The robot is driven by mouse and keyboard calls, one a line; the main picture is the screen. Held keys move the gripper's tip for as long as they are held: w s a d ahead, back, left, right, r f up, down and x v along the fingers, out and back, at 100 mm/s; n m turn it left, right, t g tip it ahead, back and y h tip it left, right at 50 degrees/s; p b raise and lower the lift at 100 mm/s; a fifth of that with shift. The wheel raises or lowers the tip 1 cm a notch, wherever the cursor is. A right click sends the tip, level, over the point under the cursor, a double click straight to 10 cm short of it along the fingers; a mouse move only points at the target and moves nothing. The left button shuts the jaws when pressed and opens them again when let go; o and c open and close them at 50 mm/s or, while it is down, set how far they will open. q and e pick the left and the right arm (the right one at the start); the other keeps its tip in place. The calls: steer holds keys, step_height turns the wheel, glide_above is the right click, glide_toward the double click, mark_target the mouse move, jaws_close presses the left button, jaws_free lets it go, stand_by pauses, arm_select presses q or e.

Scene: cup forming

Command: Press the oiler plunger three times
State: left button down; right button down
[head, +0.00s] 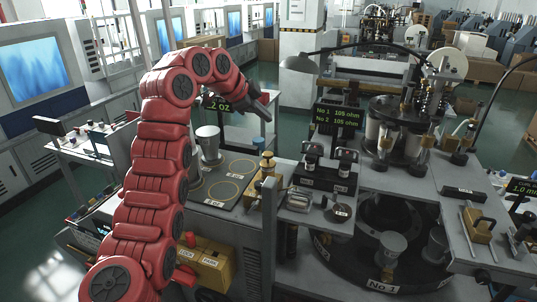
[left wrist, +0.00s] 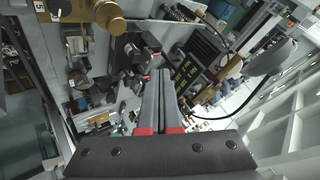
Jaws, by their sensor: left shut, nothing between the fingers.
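A small brass-coloured fitting with a rounded top (head: 267,163), which looks like the oiler and its plunger, stands upright at the right edge of the panel with ring-marked spots. A large brass part (left wrist: 88,12) at the upper left of the left wrist view may be the same thing, cut off by the frame. My left gripper (head: 264,106) is above the fitting in the head view and apart from it. Its dark fingers (left wrist: 160,82) are together and empty. My right gripper is not in view.
A pale cup (head: 208,142) stands on the ring-marked panel (head: 222,186). Right of the fitting are a block with two metal-topped posts (head: 327,165), the round forming machine (head: 385,250) and a lamp (head: 299,63). A green readout (head: 338,117) stands behind.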

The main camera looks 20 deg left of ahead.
mark_target(268, 153)
arm_select(q)
step_height(268, 153, down, 8)
steer(key=b, duration=0.4)
steer(key=shift+s+r, duration=0.1)
steer(key=shift+r, duration=0.15)
steer(key=shift+s+f+b, duration=0.1)
steer(key=shift+f+b, duration=0.25)
stand_by(1.4)
steer(key=shift+f+b, duration=0.4)
steer(key=shift+f+b, duration=0.7)
steer(key=shift+f, duration=0.3)
stand_by(0.8)
steer(key=shift+r, duration=0.15)
steer(key=shift+r+p, duration=0.65)
steer(key=shift+r, duration=0.6)
